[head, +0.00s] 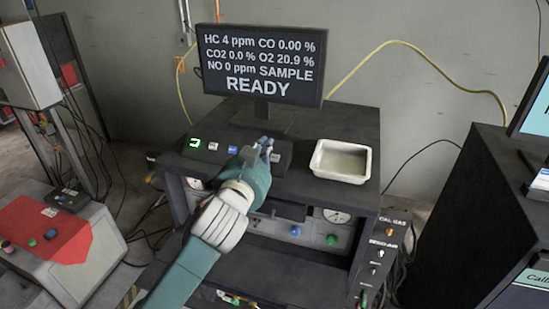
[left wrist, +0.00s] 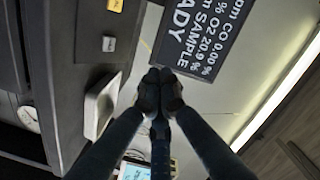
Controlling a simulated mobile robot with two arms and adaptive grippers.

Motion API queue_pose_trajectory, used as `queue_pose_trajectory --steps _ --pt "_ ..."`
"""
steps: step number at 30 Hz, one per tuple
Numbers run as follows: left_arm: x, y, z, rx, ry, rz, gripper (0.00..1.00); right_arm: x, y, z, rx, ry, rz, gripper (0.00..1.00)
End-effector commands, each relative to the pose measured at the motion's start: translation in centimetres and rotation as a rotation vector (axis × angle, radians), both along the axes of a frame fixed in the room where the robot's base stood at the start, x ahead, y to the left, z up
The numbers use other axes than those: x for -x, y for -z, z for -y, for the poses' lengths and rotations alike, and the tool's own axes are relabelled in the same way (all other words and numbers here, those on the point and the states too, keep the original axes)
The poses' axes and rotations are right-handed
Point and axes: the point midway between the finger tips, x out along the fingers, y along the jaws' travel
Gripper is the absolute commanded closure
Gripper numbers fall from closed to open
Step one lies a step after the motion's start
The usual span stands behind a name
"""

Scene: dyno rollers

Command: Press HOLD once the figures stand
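The monitor (head: 260,65) reads HC 4 ppm, CO 0.00 %, CO2 0.0 %, O2 20.9 %, NO 0 ppm, SAMPLE, READY. Part of the same screen shows in the left wrist view (left wrist: 195,35). Below it a dark key panel (head: 200,157) has a green lit display, a white key (head: 213,146) and a blue key (head: 232,150). My left gripper (head: 264,146) hides part of the panel. Its fingertips meet, empty, in the left wrist view (left wrist: 160,85). My right gripper is out of view.
A white tray (head: 341,161) stands on the cabinet (head: 330,192) right of the gripper. A dark cabinet (head: 470,215) with a screen stands at the right. A red and grey console (head: 60,245) is at the left. Cables hang around the cabinet.

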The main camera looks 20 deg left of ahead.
Motion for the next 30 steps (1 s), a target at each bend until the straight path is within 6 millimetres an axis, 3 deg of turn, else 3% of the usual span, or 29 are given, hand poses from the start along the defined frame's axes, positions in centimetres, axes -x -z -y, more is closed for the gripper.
queue_pose_trajectory --steps 16,30 --pt "-3.9 5.3 0.2 0.001 0.0 0.0 1.0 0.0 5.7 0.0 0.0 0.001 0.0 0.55" --pt "-5.6 6.8 0.2 0.001 -0.001 -0.001 1.0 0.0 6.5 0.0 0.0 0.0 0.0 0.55"
